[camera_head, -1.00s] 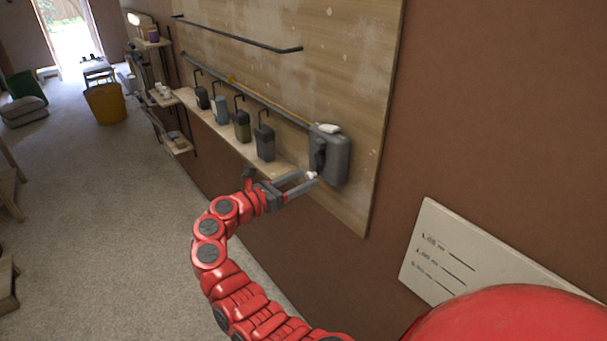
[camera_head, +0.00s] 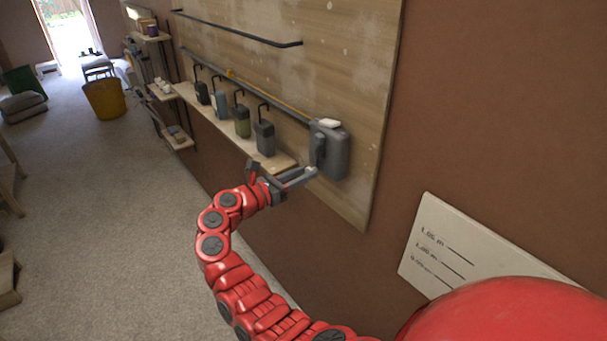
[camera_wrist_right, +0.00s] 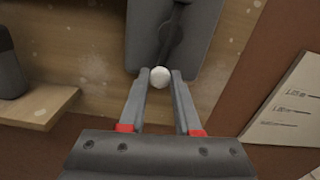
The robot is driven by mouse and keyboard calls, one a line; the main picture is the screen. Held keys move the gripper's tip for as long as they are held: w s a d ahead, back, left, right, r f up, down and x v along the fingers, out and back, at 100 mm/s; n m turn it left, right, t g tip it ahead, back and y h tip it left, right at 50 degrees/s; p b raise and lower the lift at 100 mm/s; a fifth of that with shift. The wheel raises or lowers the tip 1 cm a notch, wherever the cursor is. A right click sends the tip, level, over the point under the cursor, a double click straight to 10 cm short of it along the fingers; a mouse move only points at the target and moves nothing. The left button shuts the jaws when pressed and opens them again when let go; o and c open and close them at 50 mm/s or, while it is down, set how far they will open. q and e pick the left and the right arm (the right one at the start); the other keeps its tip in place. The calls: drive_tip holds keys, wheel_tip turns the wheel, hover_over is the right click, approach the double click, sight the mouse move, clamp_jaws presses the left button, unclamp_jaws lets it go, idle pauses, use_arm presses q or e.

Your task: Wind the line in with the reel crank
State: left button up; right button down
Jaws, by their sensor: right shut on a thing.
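The grey reel box (camera_head: 334,152) is mounted on the wooden board at its lower right end, with a dark crank arm (camera_head: 318,150) on its face. In the right wrist view the reel (camera_wrist_right: 200,35) is at the top and the crank arm (camera_wrist_right: 174,38) points down to a round white knob (camera_wrist_right: 160,77). My right gripper (camera_head: 313,172) is shut on the white knob, which sits between its fingertips (camera_wrist_right: 160,80). The line (camera_head: 270,98) runs from the reel along the dark rail, with a small orange piece (camera_head: 231,73) on it. My left gripper is not in view.
Several canisters with hooks (camera_head: 241,121) stand on a narrow shelf left of the reel. A white panel with writing (camera_head: 440,245) is on the brown wall at the right. A yellow bucket (camera_head: 103,99) stands on the floor far back.

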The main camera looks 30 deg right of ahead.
drive_tip(key=shift+s+f, duration=0.1)
